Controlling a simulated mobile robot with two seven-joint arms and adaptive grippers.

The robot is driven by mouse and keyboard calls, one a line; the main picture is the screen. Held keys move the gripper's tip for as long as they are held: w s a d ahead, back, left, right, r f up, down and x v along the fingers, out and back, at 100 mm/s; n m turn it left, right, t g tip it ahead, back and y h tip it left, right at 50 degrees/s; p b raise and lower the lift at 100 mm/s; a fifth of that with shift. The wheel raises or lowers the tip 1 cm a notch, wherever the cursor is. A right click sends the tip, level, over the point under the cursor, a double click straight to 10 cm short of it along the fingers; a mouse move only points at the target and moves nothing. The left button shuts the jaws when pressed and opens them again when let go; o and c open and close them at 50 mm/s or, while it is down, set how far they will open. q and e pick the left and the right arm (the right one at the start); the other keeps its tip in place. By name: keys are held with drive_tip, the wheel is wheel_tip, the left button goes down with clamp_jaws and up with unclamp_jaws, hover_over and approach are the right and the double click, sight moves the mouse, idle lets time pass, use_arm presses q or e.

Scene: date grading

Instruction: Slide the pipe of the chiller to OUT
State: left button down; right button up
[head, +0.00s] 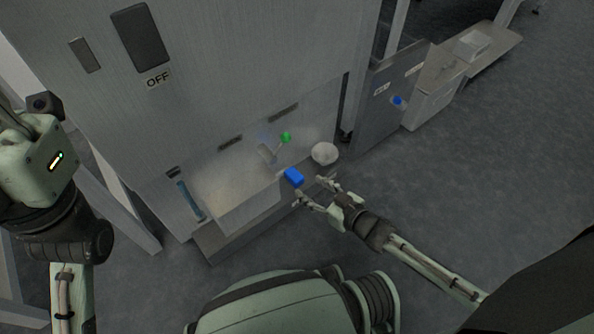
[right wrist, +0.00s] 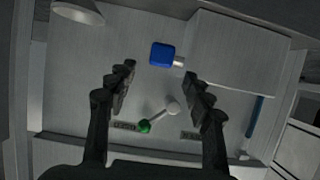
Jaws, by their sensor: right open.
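A large grey metal cabinet with a label reading OFF (head: 158,79) fills the middle of the head view. Low on it, a blue block-shaped handle (head: 294,177) sits on a short metal stem beside a grey box (head: 245,210); the handle also shows in the right wrist view (right wrist: 161,54). My right gripper (head: 312,187) is open and empty, close to the blue handle. My left arm shows, but not its fingers.
A blue tube (head: 190,201) is left of the box. Farther right, a grey panel (head: 375,120) carries another blue knob (head: 397,100) and two labels I cannot read. The floor in front is clear.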

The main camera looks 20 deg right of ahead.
sight(300, 181)
drive_tip(key=b+x, duration=0.3)
drive_tip(key=x, duration=0.4)
drive_tip(key=shift+w+a+f, duration=0.1)
drive_tip(key=shift+w+a, duration=0.1)
drive_tip(key=shift+w, duration=0.15)
drive_tip(key=shift+c, duration=0.2)
clamp_jaws()
